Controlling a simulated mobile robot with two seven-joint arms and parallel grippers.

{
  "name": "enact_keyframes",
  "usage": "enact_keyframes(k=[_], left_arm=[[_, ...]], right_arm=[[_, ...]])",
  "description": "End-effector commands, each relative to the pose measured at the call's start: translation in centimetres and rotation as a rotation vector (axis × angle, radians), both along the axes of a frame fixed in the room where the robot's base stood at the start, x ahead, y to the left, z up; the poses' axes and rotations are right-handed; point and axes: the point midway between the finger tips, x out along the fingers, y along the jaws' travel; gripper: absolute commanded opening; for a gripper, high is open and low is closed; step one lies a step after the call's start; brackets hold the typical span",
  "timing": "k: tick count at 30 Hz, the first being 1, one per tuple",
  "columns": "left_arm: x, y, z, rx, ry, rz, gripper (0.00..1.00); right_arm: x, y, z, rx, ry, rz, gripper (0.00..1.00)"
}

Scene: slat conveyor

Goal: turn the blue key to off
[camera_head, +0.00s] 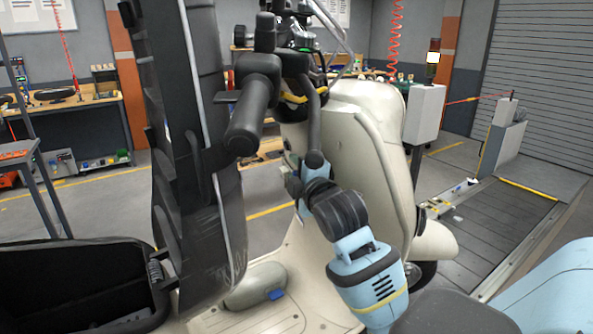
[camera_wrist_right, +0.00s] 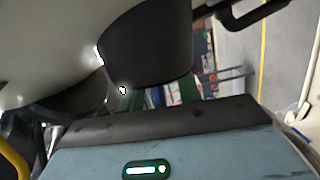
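The cream scooter (camera_head: 375,140) stands with its dark seat (camera_head: 195,130) raised upright at the left. A small blue piece (camera_head: 276,294) sits at the low hump behind the footboard; I cannot tell whether it is the blue key or how it is turned. My right gripper (camera_head: 293,186) is in front of the inner leg shield, below the black handlebar grip (camera_head: 254,115) and above the blue piece. In the right wrist view two greenish fingers (camera_wrist_right: 160,97) stand apart with background between them, so it looks open and empty. My left gripper is not in view.
The open black seat compartment (camera_head: 70,285) lies at the lower left. The footboard (camera_head: 300,270) has free room around the hump. Handlebar levers and cables hang above my right gripper. A workbench (camera_head: 80,104) stands at the back left, and a slatted conveyor (camera_head: 495,225) lies at the right.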

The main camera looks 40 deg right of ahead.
Motion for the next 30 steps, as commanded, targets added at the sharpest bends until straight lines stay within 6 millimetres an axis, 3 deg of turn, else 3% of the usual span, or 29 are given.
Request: enact_keyframes(k=[10, 22, 30], left_arm=[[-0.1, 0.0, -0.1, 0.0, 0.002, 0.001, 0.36], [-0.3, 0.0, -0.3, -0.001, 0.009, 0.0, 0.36], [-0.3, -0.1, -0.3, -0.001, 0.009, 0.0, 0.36]], right_arm=[[-0.6, 0.1, 0.0, 0.0, -0.001, -0.001, 0.34], [-5.8, 1.8, 0.0, -0.002, 0.0, 0.0, 0.34], [-7.4, 2.3, 0.1, 0.0, -0.001, 0.0, 0.34]])
